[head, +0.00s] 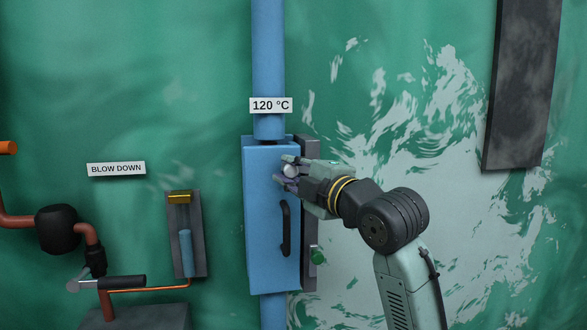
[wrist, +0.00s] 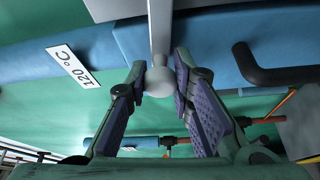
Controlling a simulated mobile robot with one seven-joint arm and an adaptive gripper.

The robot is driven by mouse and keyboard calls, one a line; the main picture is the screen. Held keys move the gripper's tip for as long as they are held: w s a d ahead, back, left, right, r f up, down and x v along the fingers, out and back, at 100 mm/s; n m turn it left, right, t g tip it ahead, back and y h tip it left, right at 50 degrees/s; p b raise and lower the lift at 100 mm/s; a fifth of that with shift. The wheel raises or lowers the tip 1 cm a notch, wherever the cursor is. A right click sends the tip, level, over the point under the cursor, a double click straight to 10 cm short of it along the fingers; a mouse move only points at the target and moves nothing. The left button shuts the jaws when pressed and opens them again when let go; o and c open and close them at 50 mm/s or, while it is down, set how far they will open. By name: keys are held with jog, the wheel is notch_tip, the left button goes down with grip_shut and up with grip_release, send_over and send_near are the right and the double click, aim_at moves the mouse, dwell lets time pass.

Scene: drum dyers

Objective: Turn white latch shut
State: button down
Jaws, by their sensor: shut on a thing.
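The white latch shows in the wrist view as a pale bar (wrist: 160,28) running up to the top edge, with a round knob (wrist: 158,81) at its near end. In the head view only part of its white knob (head: 291,171) shows, at the upper right of the blue box (head: 262,225); the rest is hidden by my gripper. My gripper (head: 287,172) reaches in from the right, and its fingers are shut on the knob, one on each side, as the wrist view also shows (wrist: 160,70). The box front, with its black handle (head: 286,228), looks closed.
A grey plate (head: 310,275) with a green button (head: 318,256) stands along the box's right side. A blue pipe (head: 268,50) with a "120 °C" label (head: 271,105) rises above. Red-brown piping (head: 18,221) and a gauge panel (head: 186,235) are left. The wall right of the box is mostly clear.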

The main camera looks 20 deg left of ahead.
jog(key=shift+f+n+g+h, duration=0.3)
jog(key=shift+f+n, duration=0.15)
jog(key=shift+n, duration=0.55)
jog(key=shift+a, duration=0.1)
jog(key=c, duration=1.4)
grip_release()
notch_tip(320, 180, up, 10)
jog(key=shift+s, duration=0.15)
jog(key=shift+c, duration=0.6)
